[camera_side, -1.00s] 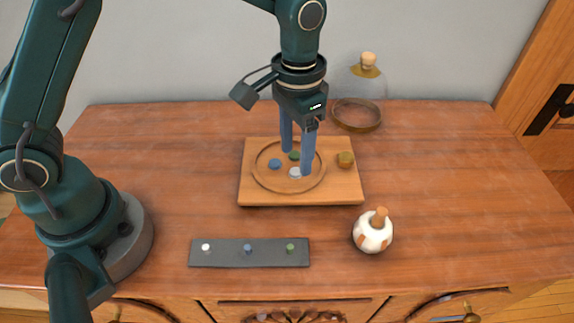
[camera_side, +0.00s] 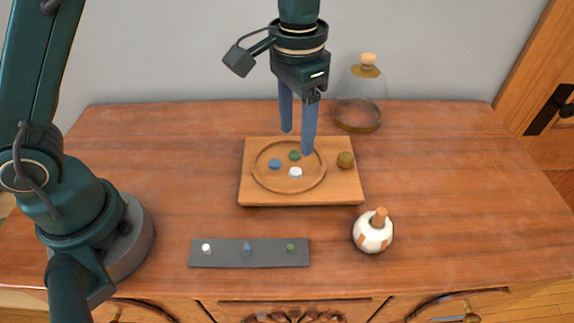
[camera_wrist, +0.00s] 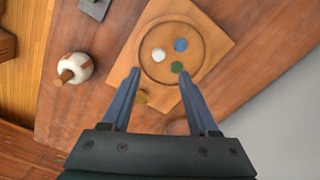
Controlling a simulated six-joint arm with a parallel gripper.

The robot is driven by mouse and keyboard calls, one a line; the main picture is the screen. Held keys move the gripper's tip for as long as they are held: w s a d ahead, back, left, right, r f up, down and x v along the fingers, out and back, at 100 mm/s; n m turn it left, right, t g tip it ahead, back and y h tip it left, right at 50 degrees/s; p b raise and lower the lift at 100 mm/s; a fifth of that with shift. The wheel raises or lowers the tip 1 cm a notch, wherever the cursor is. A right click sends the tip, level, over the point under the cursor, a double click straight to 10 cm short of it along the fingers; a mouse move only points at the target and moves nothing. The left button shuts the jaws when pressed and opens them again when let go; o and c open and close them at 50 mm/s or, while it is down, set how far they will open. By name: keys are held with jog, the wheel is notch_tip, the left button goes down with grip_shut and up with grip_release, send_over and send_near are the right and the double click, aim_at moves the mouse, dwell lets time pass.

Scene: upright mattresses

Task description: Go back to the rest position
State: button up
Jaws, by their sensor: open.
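My gripper (camera_side: 297,143) is open and empty, raised above the back of the wooden board (camera_side: 258,196). In the wrist view my gripper (camera_wrist: 162,75) has its two blue fingers spread wide, with nothing between them. The wrist view also shows the white disc (camera_wrist: 159,55), the blue disc (camera_wrist: 181,45) and the green disc (camera_wrist: 177,67). A brown knob (camera_side: 346,159) sits on the board's right side, outside the ring.
A dark strip (camera_side: 227,256) with white, blue and green pegs lies near the front edge. A white and orange round jar (camera_side: 372,235) stands at front right. A glass dome on a brown base (camera_side: 358,118) stands behind the board. The right of the wooden top is clear.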

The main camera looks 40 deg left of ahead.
jog(key=s+a+r+n+t, duration=0.25)
jog(key=s+a+r, duration=0.3)
jog(key=r, duration=0.45)
jog(key=s+a+f+t, duration=0.3)
jog(key=s+f, duration=0.1)
jog(key=s, duration=0.5)
jog(key=shift+a+f, duration=0.15)
jog(key=shift+n, duration=0.25)
